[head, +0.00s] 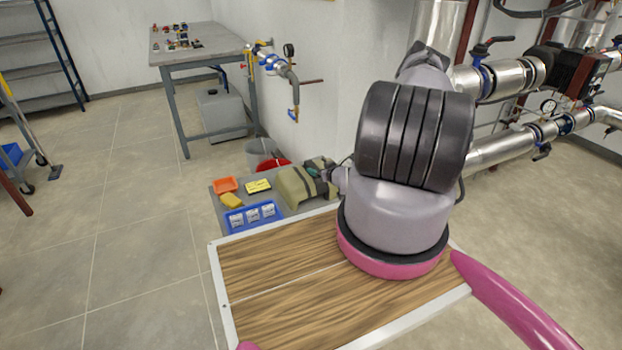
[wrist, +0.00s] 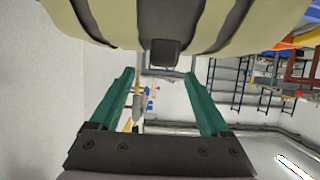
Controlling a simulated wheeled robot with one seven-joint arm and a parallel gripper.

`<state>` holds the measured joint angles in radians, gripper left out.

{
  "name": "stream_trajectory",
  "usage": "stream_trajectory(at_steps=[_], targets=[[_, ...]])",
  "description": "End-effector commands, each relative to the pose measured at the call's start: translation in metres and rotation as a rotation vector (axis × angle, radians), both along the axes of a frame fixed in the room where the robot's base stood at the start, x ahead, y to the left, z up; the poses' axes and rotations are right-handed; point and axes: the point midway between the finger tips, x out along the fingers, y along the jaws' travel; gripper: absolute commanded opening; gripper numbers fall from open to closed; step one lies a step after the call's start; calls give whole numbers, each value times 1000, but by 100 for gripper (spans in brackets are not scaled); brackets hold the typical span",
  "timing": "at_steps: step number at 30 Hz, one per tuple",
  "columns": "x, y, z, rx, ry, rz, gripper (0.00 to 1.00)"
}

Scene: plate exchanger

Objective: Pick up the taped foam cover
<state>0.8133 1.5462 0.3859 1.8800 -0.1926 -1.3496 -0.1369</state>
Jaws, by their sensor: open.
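The taped foam cover (head: 296,189) is a khaki, rounded block with dark tape bands. It lies on a low grey surface just beyond my wooden tray, partly hidden by my arm. In the wrist view the cover (wrist: 150,18) fills the top edge, very close, with a small dark block jutting from its edge. My gripper (wrist: 160,75) shows two teal fingers spread apart, with the dark block in line with the gap between the fingertips. I cannot tell whether the fingers touch it. In the head view my arm hides most of the gripper.
Beside the cover lie a blue tray (head: 253,217) with white packets, an orange tray (head: 224,185) and yellow items. Pipes with valves (head: 503,78) run at the right.

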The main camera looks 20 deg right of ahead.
Motion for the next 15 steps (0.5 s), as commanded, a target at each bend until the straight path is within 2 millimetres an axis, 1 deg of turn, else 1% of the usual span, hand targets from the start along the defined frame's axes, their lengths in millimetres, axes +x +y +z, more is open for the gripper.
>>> stream_trajectory(at_steps=[1, 3, 8, 15], targets=[[7, 1, -3, -1, 0, 1, 80], [14, 1, -6, -1, 0, 0, 80], [24, 2, -10, 1, 1, 1, 80], [56, 6, -23, 1, 1, 0, 80]])
